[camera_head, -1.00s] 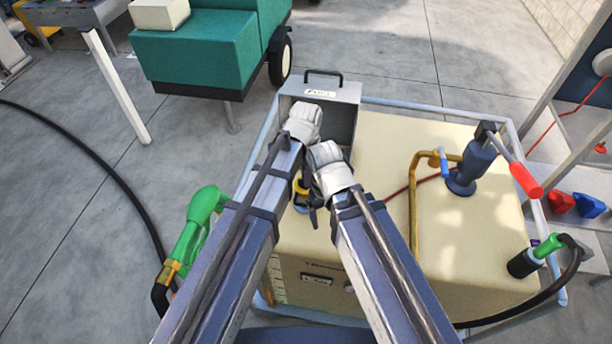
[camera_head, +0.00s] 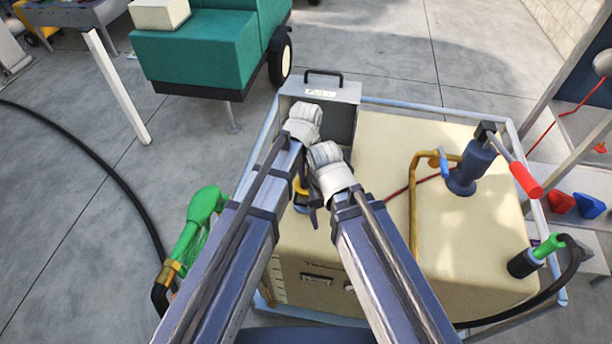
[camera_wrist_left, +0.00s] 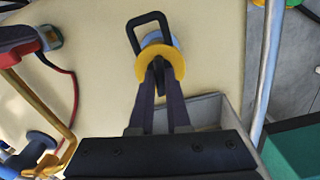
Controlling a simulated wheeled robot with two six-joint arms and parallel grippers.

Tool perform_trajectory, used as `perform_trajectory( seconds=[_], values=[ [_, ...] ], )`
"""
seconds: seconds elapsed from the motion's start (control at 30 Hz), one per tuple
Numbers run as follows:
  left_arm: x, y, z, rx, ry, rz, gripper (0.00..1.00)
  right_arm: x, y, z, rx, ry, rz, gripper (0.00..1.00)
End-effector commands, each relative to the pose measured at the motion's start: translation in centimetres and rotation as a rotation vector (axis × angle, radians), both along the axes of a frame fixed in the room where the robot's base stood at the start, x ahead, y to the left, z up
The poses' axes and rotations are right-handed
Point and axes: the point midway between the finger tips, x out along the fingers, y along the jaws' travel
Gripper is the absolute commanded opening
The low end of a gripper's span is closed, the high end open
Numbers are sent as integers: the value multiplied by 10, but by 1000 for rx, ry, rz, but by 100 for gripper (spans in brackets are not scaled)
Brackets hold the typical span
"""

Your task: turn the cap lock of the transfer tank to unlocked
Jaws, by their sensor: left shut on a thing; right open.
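The transfer tank (camera_head: 385,130) is a cream box in a pale blue frame, in front of me in the head view. Its cap (camera_head: 301,207) is partly hidden by my arms there. In the left wrist view, the blue-grey cap (camera_wrist_left: 152,38) has a yellow ring (camera_wrist_left: 176,58) and a dark square loop (camera_wrist_left: 134,32) beside it. My left gripper (camera_wrist_left: 160,78) is shut at the ring, with its fingers together on the cap lock. Its tips are hidden in the head view. My right gripper (camera_head: 313,206) is open and empty beside the cap, mostly covered by its wrist.
A grey open box (camera_head: 340,92) stands at the tank's far left corner, close to my left wrist. A pump with a red handle (camera_head: 525,180) and a bent brass pipe (camera_head: 413,205) stand on the right. A green nozzle (camera_head: 190,235) hangs at the left.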

Motion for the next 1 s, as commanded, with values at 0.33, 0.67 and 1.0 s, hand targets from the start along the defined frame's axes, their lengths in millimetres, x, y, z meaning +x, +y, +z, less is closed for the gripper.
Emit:
perform_trajectory(
  seconds=[0.33,0.67,1.0],
  values=[
    [0,0,0,0,1,169,0,0,0,0,0,0,0,87],
    [0,0,0,0,1,218,0,0,0,0,0,0,0,87],
    [0,0,0,0,1,219,0,0,0,0,0,0,0,87]
  ],
)
